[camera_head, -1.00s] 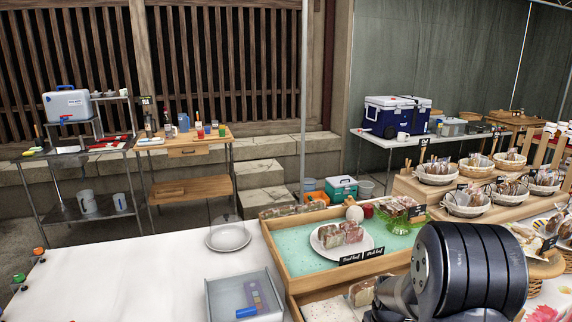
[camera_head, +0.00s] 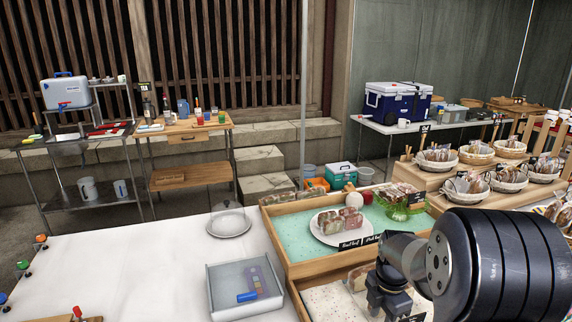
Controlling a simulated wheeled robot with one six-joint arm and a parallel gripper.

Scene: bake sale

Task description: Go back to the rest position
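My arm fills the lower right of the head view as a dark, ribbed joint with a grey link reaching left. A small dark part at the end of that link hangs over the lower section of the wooden tray; I cannot make out gripper fingers there. The wooden tray (camera_head: 284,262) has a mint-green upper section. A white plate (camera_head: 325,238) with wrapped loaf slices (camera_head: 345,221) sits in that section. My arm hides part of the lower section, where another wrapped piece (camera_head: 357,279) lies.
A clear bin (camera_head: 222,299) holding a blue item and a plate under a clear dome (camera_head: 229,222) stand on the white table (camera_head: 130,270). Baskets of wrapped goods (camera_head: 464,190) fill the right. The table's left half is mostly clear.

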